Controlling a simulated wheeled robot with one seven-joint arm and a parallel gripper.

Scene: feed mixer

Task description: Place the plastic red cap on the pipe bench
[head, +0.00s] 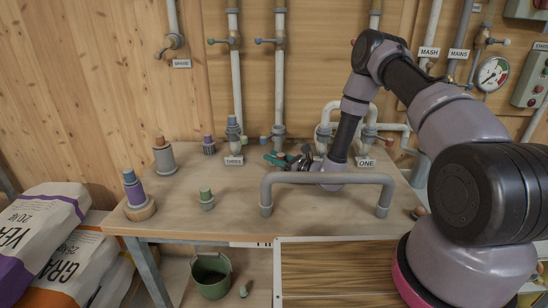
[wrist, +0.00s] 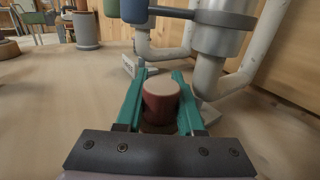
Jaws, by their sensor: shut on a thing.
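The red cap (wrist: 160,103), a short dark-red cylinder with a paler top, stands upright between the two green fingers of my gripper (wrist: 160,72). The gripper is shut on it. It is low over the wooden pipe bench (wrist: 60,110); I cannot tell if the cap touches the wood. In the head view, my gripper (head: 284,160) is over the back middle of the bench (head: 240,200), between the signs THREE and ONE. The cap is too small there to make out surely.
A grey pipe rail (head: 325,178) arches along the bench front. Upright pipes (head: 279,80) rise behind the gripper. Capped posts (head: 163,155) and a purple-banded one (head: 135,190) stand at left, with a green-capped piece (head: 206,197) nearer.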

